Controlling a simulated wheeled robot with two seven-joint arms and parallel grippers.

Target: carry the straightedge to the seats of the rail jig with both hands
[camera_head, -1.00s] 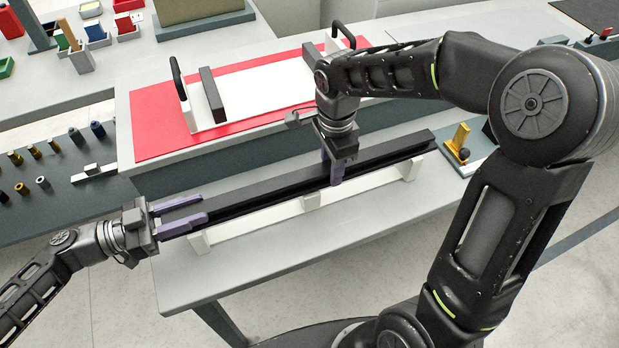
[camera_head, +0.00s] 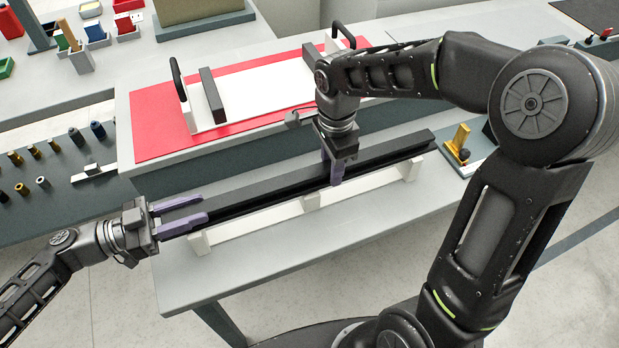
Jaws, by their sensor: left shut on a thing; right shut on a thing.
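The straightedge is a long black bar (camera_head: 265,192) running from lower left to upper right over the near table. My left gripper (camera_head: 192,210) has its purple fingers on either side of the bar's left end and is shut on it. My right gripper (camera_head: 335,170) comes down from above and is shut on the bar right of its middle. White upright supports (camera_head: 311,198) stand under and beside the bar; I cannot tell whether it touches them. A white frame (camera_head: 270,92) with dark crosspieces and two black handles, apparently the rail jig, lies on a red mat (camera_head: 150,118) behind.
A small stand with a yellow block (camera_head: 460,136) is right of the bar. Dark and brass cylinders (camera_head: 75,137) stand on the left bench. Bins and blocks are at the far left. The near table's front strip (camera_head: 300,255) is clear.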

